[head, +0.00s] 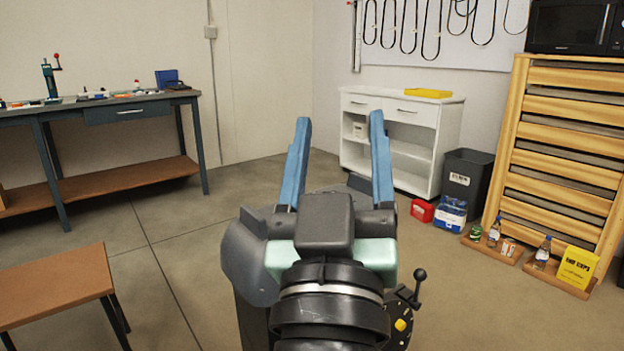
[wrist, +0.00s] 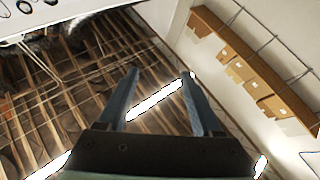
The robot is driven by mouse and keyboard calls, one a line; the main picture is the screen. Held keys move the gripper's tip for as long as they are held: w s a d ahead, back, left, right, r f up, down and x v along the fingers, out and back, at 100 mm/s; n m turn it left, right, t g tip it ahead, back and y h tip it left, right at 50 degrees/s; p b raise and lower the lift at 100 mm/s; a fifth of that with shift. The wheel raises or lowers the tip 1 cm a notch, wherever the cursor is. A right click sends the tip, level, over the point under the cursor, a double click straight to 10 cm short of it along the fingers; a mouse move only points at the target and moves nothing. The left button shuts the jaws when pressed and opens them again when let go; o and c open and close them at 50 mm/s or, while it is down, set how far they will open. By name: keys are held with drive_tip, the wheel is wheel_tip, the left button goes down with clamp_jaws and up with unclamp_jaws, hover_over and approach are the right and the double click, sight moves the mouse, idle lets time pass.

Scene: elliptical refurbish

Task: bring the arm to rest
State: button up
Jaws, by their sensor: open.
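My gripper (head: 340,150) is raised in front of the head camera, its two blue fingers spread apart and pointing up. Nothing is between the fingers. In the wrist view the gripper (wrist: 158,85) also shows open and empty, facing the ceiling beams and lights. My dark wrist and arm fill the lower middle of the head view and hide part of the floor behind.
A workbench (head: 125,105) with tools stands at the back left, a brown low table (head: 55,285) at the front left. A white cabinet (head: 400,135), a black bin (head: 466,180) and a wooden drawer unit (head: 560,150) stand right.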

drive_tip(key=s+a+r+t+y+p, duration=0.25)
drive_tip(key=s+r, duration=0.55)
drive_tip(key=r, duration=0.4)
wheel_tip(320, 180, up, 38)
drive_tip(key=p, duration=3.6)
drive_tip(key=shift+f+m+t+p, duration=0.2)
drive_tip(key=shift+m+t+p, duration=0.1)
drive_tip(key=shift+t, duration=0.15)
